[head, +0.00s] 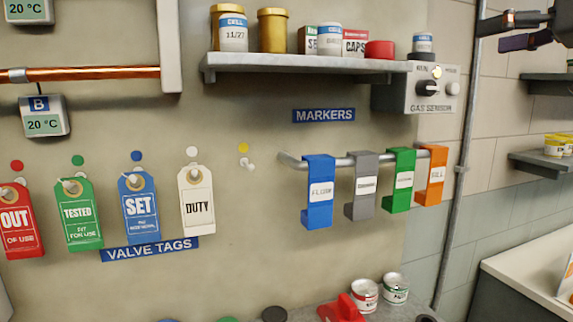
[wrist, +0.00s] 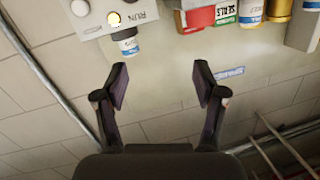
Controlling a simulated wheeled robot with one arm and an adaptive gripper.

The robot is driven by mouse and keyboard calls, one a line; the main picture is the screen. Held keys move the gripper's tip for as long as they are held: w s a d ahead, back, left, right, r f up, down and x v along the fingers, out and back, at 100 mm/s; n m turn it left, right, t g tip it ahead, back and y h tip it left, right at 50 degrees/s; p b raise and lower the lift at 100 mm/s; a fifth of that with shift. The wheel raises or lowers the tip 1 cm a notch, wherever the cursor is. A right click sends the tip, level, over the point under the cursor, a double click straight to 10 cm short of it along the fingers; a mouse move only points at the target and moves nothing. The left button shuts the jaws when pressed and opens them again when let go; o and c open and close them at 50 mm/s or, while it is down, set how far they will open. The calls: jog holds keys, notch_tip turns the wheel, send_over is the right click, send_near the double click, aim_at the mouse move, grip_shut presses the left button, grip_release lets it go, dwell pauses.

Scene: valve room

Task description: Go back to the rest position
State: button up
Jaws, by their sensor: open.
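My gripper (wrist: 161,88) is open and empty in the wrist view, with its two dark fingers apart and the wall behind them. In the head view, part of my gripper (head: 527,30) shows at the top right corner, in front of the tiled wall and clear of the shelf. The wrist view is turned over, with the gas sensor box (wrist: 95,12) at its top left. The same gas sensor box (head: 418,92) shows at the right end of the shelf in the head view.
A shelf (head: 300,64) carries several tins and boxes. Blue, grey, green and orange markers hang on a rail (head: 290,160). Several valve tags hang at left, including a white DUTY tag (head: 197,202). A vertical pipe (head: 459,170) runs beside the gas sensor box. Another shelf (head: 530,164) is at right.

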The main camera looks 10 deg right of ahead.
jog(key=w+a+f+m+g, duration=0.1)
jog(key=w+a+f+g, duration=0.25)
jog(key=a+f, duration=0.65)
jog(key=w+a+f+m+g, duration=0.15)
jog(key=a+f+g, duration=0.25)
jog(key=a+f, duration=0.65)
jog(key=s+a+f+g+h, duration=0.1)
jog(key=s+a+f+g, duration=0.15)
jog(key=f, duration=0.65)
jog(key=s+a+f+g+h, duration=0.15)
jog(key=s+f, duration=0.25)
jog(key=f, duration=0.5)
jog(key=s+d+f+g+h, duration=0.1)
jog(key=s+f+g+h, duration=0.1)
jog(key=s+f, duration=0.8)
jog(key=s+d+f+g+h, duration=0.2)
jog(key=s+f+g, duration=0.1)
jog(key=s+f, duration=0.8)
jog(key=shift+s+d+g, duration=0.3)
jog(key=shift+s+g, duration=0.05)
jog(key=shift+s, duration=0.2)
jog(key=shift+r, duration=0.1)
jog(key=shift+c, duration=0.2)
